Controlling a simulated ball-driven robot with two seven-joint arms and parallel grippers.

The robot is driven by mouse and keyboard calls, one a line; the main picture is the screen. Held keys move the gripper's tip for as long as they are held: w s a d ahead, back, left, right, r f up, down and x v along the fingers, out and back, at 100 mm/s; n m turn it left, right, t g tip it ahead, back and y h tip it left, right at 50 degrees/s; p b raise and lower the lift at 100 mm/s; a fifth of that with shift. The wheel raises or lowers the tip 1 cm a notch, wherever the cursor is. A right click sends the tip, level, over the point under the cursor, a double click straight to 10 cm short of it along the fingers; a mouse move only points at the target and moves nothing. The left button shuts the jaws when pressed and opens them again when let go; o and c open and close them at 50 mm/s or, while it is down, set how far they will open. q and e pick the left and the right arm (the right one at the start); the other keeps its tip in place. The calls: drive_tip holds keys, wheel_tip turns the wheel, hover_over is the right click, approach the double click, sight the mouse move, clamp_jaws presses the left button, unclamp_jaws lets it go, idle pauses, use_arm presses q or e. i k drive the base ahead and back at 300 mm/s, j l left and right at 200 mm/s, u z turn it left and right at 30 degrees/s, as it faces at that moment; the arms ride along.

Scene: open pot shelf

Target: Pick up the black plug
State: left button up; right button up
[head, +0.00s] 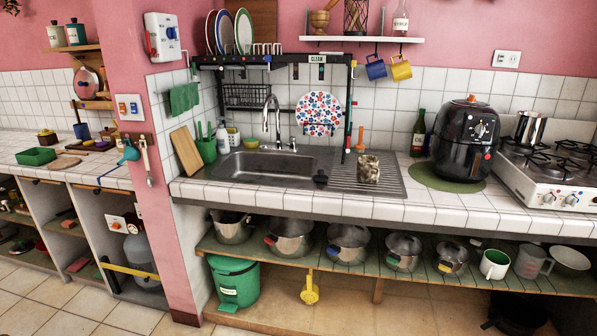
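The black plug (320,178) is a small dark piece at the front right of the steel sink (255,180), near where the basin meets the ribbed drainboard (340,185). It is small in the picture, so I cannot tell exactly how it rests there. Neither of my grippers shows in the head view, and nothing is seen touching the plug.
A speckled container (368,169) stands on the drainboard right of the plug. The tap (272,120) rises behind the basin, under a black dish rack (347,100). A black cooker (466,140) stands further right. Pots (290,238) fill the open shelf below the tiled counter.

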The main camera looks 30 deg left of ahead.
sight(320, 178)
drive_tip(key=i+l+u, duration=0.1)
drive_tip(key=u, duration=0.3)
drive_tip(key=i+l+u, duration=0.25)
drive_tip(key=u, duration=0.15)
drive_tip(key=i+l+u, duration=0.25)
drive_tip(key=u, duration=0.15)
drive_tip(key=i+l+u, duration=0.15)
drive_tip(key=u, duration=0.25)
drive_tip(key=l, duration=0.1)
